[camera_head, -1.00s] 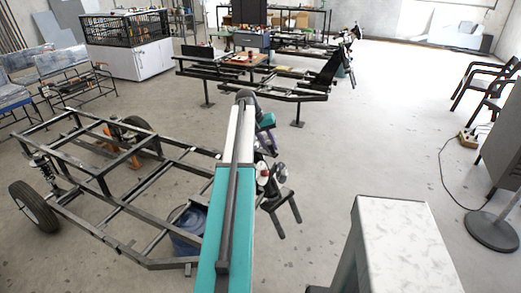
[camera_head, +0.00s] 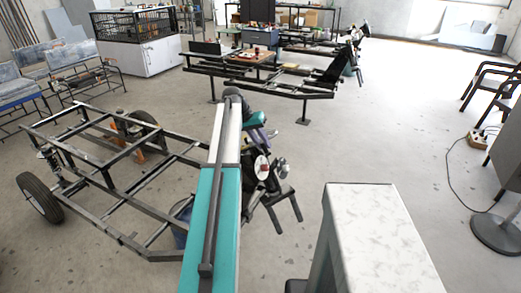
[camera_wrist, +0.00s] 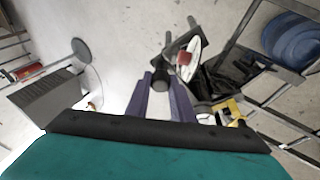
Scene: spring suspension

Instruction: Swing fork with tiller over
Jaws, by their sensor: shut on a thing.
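The fork (camera_head: 272,185) shows in the head view at the right front of the dark vehicle frame (camera_head: 130,205), partly hidden by my arm. Its two dark prongs point down and right. A white disc with a red centre (camera_wrist: 188,58) sits on the fork in the wrist view. My gripper (camera_wrist: 160,86) has purple fingers, shut on a dark rounded end that seems to be the tiller (camera_wrist: 160,78). In the head view my gripper (camera_head: 270,134) is small, just past the arm's far end. The joint between fork and frame is hidden.
A white-topped stand (camera_head: 375,225) is close at right. A blue bucket (camera_wrist: 293,40) stands within the frame. A second dark frame (camera_head: 260,80) stands farther back. Chairs (camera_head: 490,80) and a round stand base (camera_head: 497,233) with a cable are at right. Clear floor lies between.

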